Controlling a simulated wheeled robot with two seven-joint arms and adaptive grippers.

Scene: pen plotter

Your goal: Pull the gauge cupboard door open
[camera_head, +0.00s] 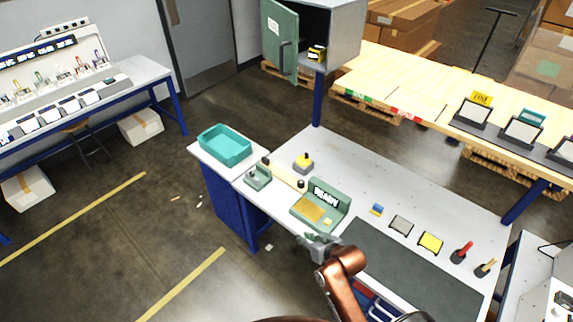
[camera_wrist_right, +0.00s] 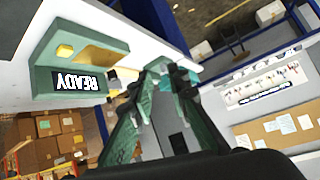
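The gauge cupboard (camera_head: 334,32) is a grey box at the top middle of the head view. Its green door (camera_head: 279,38) stands swung out on the left side, with a dark upright handle (camera_head: 283,57) and a white label. The cupboard's inside shows, with a black and yellow item (camera_head: 317,52) in it. My right gripper (camera_head: 316,240) is over the near bench edge, well apart from the door. In the wrist view its fingertips (camera_wrist_right: 168,72) come close together with nothing clear between them; their exact gap is unclear. My left gripper is out of view.
A green READY fixture (camera_head: 320,205) stands on the bench (camera_head: 365,175) near my right gripper; it also shows in the wrist view (camera_wrist_right: 80,65). A teal tray (camera_head: 225,146) sits at the bench's left. Small blocks and tools lie rightward. Floor left of the cupboard is clear.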

